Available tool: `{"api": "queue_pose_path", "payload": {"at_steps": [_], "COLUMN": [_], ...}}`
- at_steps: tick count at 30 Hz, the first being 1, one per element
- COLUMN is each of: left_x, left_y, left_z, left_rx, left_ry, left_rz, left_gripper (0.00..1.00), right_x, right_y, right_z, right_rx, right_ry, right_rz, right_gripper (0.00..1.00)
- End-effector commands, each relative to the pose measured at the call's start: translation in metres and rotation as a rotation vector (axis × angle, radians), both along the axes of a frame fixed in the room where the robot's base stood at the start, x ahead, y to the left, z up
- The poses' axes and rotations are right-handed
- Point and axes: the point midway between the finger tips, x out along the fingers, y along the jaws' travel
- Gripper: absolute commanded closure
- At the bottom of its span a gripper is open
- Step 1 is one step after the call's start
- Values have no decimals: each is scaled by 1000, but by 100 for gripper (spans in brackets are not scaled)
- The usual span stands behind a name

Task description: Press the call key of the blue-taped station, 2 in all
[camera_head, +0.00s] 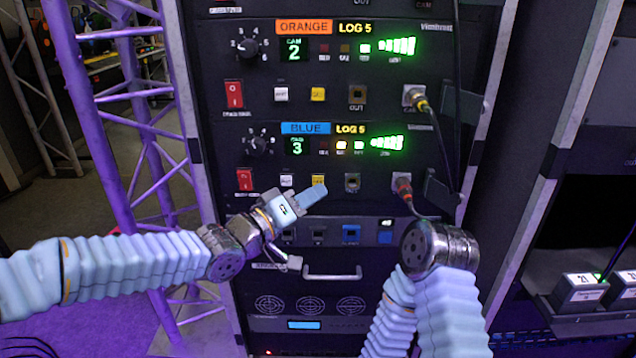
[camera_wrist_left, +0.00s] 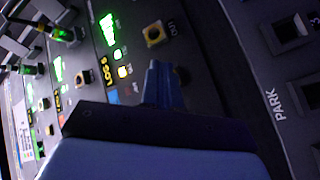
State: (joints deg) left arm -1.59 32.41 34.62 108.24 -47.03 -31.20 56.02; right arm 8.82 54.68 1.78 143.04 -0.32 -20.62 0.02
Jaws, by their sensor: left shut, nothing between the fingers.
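The blue-taped station shows under its blue label (camera_head: 305,128), with "3" on its green display (camera_head: 297,146) and a "LOG 5" tag. Below are a white key (camera_head: 287,181) and a yellow key (camera_head: 318,180); their lettering is too small to read. My left gripper (camera_head: 313,195) is shut and empty, its tips just below the yellow key; I cannot tell whether they touch it. In the left wrist view the shut fingers (camera_wrist_left: 161,84) point at the panel and hide part of it. My right arm comes in at lower right, but its gripper is not visible.
The orange-taped station (camera_head: 304,27) sits above with similar keys. Red rocker switches (camera_head: 244,180) are at left. A cable plug (camera_head: 404,187) hangs at the blue station's right. A drawer handle (camera_head: 332,274) is below, and a purple truss (camera_head: 100,130) stands left.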

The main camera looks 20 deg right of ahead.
Motion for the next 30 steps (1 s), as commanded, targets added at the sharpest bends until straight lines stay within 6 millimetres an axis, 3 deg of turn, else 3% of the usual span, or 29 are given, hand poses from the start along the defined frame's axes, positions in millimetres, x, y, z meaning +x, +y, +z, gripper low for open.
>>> {"api": "queue_pose_path", "payload": {"at_steps": [13,30], "left_x": [-40,-43], "left_y": [12,12], "left_z": [-1,0], "left_rx": [1,0], "left_ry": [-2,-1], "left_rz": [0,0], "left_gripper": [100,100], "right_x": [0,0], "right_y": [0,0], "right_z": [-20,-20], "right_rx": [0,0], "right_ry": [0,0], "right_rz": [0,0], "right_gripper": [57,57]}}
